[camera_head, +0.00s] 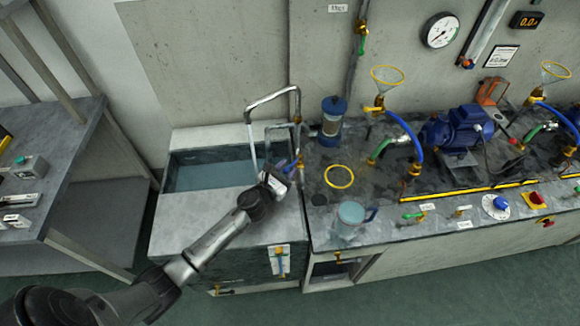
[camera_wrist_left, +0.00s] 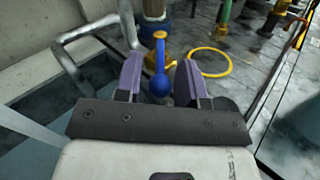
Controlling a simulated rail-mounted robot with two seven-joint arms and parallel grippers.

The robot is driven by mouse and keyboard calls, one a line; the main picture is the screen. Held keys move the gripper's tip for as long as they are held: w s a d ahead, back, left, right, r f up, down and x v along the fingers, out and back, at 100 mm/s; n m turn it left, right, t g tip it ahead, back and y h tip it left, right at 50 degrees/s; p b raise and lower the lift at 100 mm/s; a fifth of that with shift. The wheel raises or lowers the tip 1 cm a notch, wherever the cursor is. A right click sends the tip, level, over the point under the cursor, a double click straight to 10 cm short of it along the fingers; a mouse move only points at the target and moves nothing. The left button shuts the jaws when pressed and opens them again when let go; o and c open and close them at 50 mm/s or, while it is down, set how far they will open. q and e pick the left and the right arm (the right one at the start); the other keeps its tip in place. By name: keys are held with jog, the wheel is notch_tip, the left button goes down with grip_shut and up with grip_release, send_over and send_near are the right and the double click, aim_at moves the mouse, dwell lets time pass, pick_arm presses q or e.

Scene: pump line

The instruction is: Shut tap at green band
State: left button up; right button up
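A bent metal tap pipe (camera_head: 272,97) arches over the sink basin (camera_head: 208,176), which holds grey-blue water. A pale stream hangs from its spout, and it also shows in the left wrist view (camera_wrist_left: 32,124). In the head view my left gripper (camera_head: 284,170) is at the basin's right end. I cannot make out a green band in the basin. My right gripper is not in view.
A yellow ring (camera_head: 339,177) lies on the worktop right of the sink. A jug (camera_head: 350,217) stands at the front edge. A blue-capped cylinder (camera_head: 332,121) stands behind the gripper. Pump, hoses and funnels fill the right side.

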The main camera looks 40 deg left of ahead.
pick_arm(q)
jog(key=shift+w, duration=0.8)
jog(key=shift+c, duration=0.2)
grip_shut()
